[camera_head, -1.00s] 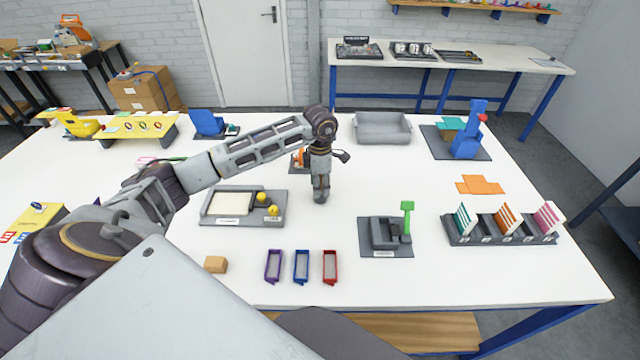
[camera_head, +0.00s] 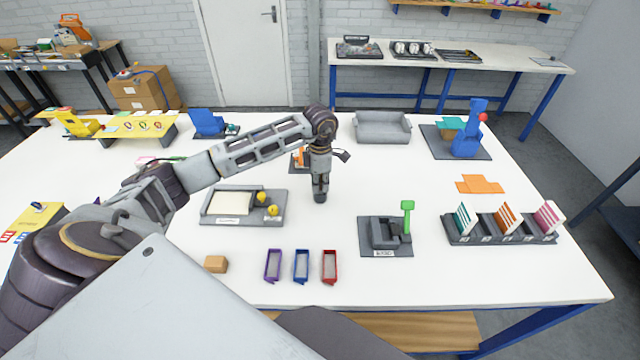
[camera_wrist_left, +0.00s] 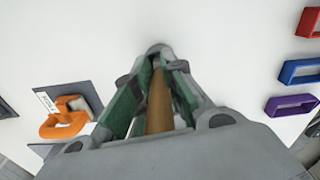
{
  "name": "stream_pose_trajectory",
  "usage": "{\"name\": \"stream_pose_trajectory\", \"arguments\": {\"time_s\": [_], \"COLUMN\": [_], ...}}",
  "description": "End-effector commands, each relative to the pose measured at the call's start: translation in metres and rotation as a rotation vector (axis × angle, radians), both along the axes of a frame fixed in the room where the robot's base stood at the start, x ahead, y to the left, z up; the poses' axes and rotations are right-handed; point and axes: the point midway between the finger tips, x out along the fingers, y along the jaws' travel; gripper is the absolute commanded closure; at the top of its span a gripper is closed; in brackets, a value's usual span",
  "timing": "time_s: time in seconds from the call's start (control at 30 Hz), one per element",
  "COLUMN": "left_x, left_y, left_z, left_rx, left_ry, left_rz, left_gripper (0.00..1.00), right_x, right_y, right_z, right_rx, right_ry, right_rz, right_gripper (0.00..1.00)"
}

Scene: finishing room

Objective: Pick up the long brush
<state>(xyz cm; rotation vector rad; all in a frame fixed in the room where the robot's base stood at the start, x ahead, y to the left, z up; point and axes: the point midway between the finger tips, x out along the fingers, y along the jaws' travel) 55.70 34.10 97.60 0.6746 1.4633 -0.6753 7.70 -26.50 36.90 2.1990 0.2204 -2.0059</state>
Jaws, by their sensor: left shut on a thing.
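My left gripper (camera_head: 320,194) points down over the middle of the white table, right of the tray with yellow balls. In the left wrist view its green-padded fingers (camera_wrist_left: 155,95) are shut on a long brown wooden piece (camera_wrist_left: 158,108), which looks like the long brush's handle. The brush's far end is hidden by the fingers, and I cannot make the brush out in the head view. I cannot tell whether it touches the table. My right gripper is not in view.
An orange device (camera_head: 299,157) stands behind the gripper and also shows in the left wrist view (camera_wrist_left: 62,122). A grey tray (camera_head: 281,207) lies to the left. Purple (camera_head: 273,266), blue (camera_head: 301,266) and red (camera_head: 330,266) bins stand in front. A grey bin (camera_head: 357,128) is behind.

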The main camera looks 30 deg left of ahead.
Motion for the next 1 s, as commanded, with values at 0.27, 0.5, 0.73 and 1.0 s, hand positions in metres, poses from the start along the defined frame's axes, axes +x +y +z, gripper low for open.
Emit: {"name": "stream_pose_trajectory", "arguments": {"time_s": [0.27,0.5,0.73,1.0], "left_x": [0.001,0.001,0.001,0.000], "left_y": [0.000,0.000,0.000,0.000], "left_z": [0.017,0.048,0.078,0.097], "left_rx": [0.000,0.000,0.000,-0.001], "left_ry": [-0.004,-0.004,-0.004,-0.001], "left_rz": [0.001,0.000,0.000,-0.001], "left_gripper": [1.00,1.00,1.00,1.00], "right_x": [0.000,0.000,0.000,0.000], "right_y": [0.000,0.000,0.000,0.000], "right_z": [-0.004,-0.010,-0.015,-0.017], "right_rx": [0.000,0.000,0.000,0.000], "right_ry": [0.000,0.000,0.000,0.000], "right_rz": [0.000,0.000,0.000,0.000], "right_gripper": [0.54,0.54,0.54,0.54]}}
